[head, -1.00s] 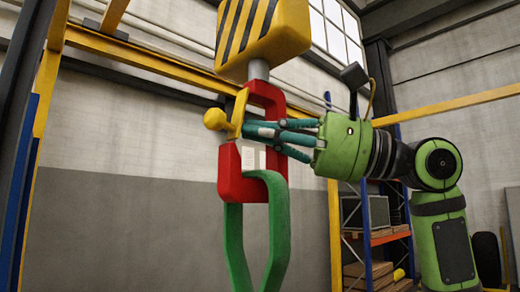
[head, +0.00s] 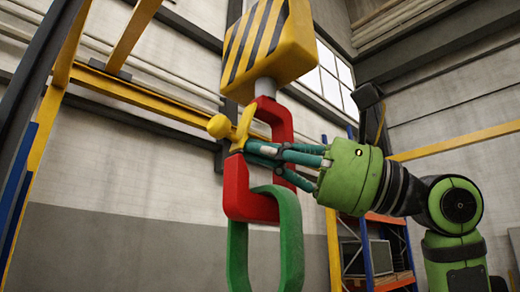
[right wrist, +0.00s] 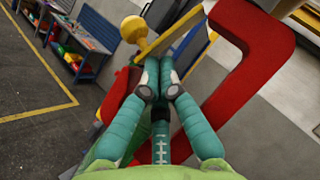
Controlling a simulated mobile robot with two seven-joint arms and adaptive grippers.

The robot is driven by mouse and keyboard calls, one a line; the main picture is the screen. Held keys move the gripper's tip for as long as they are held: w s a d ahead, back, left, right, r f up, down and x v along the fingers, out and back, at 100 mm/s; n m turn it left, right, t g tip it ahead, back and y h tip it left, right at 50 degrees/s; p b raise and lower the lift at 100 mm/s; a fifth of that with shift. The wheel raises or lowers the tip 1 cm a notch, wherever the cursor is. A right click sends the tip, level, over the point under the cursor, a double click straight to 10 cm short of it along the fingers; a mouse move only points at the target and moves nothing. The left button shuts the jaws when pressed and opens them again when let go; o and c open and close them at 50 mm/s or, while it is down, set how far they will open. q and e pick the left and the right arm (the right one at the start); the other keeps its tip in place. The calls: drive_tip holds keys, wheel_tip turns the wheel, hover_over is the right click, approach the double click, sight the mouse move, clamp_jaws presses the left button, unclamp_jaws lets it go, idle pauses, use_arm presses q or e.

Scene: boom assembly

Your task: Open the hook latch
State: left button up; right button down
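The red hook (head: 240,190) hangs under a yellow-and-black striped block (head: 268,45); its red frame (right wrist: 250,60) fills the upper right of the right wrist view. The yellow latch (head: 243,128), with a round yellow knob (head: 219,126), sits tilted at the hook's left opening. The fingertips (right wrist: 172,52) are against or just beside the latch; contact is unclear. My left gripper is not in view.
A green link (head: 290,235) hangs in the bottom of the hook. Yellow beams (head: 150,95) and a shelf rack (head: 385,240) stand behind. A blue workbench (right wrist: 75,40) is at the upper left of the right wrist view.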

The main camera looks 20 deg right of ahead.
drive_tip(key=v, duration=1.1)
drive_tip(key=shift+s, duration=0.15)
drive_tip(key=shift+d+f, duration=0.1)
drive_tip(key=shift+f, duration=0.05)
